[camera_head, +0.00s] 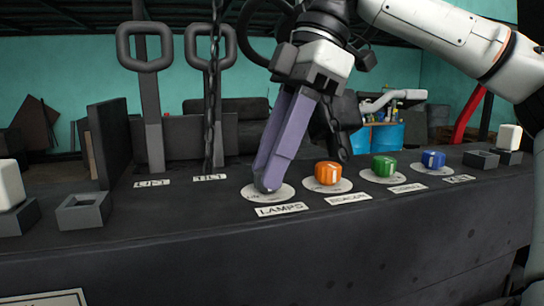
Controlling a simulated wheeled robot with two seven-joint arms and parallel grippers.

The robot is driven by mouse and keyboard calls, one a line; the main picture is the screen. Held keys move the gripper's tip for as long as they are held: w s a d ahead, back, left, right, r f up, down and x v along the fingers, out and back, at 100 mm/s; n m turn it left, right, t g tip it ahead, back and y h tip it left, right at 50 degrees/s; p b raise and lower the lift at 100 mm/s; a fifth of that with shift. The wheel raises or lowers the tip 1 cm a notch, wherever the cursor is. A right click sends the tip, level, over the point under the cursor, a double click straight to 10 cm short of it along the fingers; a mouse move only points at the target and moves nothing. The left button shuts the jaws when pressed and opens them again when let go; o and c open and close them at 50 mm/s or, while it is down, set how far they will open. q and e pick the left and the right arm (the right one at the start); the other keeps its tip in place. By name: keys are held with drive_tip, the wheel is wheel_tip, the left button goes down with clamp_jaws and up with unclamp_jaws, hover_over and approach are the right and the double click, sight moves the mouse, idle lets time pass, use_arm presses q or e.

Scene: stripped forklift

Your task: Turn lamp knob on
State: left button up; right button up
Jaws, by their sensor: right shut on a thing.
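The lamp knob stands on the round pale plate (284,192) behind the label "LAMPS" (280,210) on the dark console. My right gripper (267,186) comes down from above with its purple fingers around the knob's place, and the fingers are shut on the knob. The fingers hide nearly all of the knob; only a small dark grey part shows at the fingertips, so its turn angle cannot be told. My left gripper is not in view.
An orange knob (328,173), a green knob (384,166) and a blue knob (433,159) stand to the right. Two grey levers (150,100) with loop handles and a hanging chain (214,80) rise behind. A square grey socket (83,213) is at left.

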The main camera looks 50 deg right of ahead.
drive_tip(key=m, duration=0.2)
drive_tip(key=m+t+h, duration=0.1)
drive_tip(key=m, duration=0.2)
drive_tip(key=shift+s+a+t+h, duration=0.1)
drive_tip(key=shift+t+h, duration=0.2)
drive_tip(key=shift+a+m+t+h, duration=0.15)
drive_tip(key=shift+m+h, duration=0.25)
drive_tip(key=shift+m, duration=0.8)
drive_tip(key=shift+d+m+t+h, duration=0.15)
drive_tip(key=shift+m+h, duration=0.25)
drive_tip(key=shift+m, duration=0.8)
drive_tip(key=shift+a, duration=0.1)
drive_tip(key=o, duration=1)
drive_tip(key=shift+o, duration=0.2)
drive_tip(key=shift+s+r, duration=0.1)
drive_tip(key=v, duration=1)
drive_tip(key=shift+r, duration=0.1)
